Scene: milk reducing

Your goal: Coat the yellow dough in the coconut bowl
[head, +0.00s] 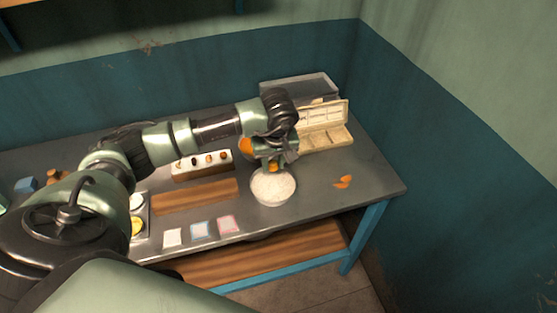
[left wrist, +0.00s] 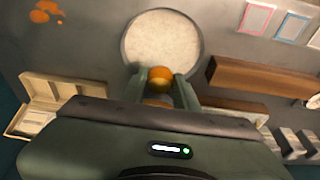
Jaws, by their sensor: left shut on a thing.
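My left gripper (head: 276,163) is shut on a yellow-orange dough ball (head: 274,168), which shows between its fingers in the left wrist view (left wrist: 160,78). The coconut bowl (head: 273,203) stands near the right end of the table, filled with white flakes; its rim (left wrist: 123,45) also shows in the left wrist view. The dough is at the bowl's back edge in the head view and overlaps its near edge in the left wrist view. It looks to be above the flakes, but the exact height is unclear. My right gripper is not in view.
An open cream box (head: 328,138) stands behind the bowl. A wooden board (head: 195,196) and a rack of small items (head: 202,165) are to the left. Pink (head: 229,224), blue (head: 203,230) and white (head: 172,237) squares lie along the front.

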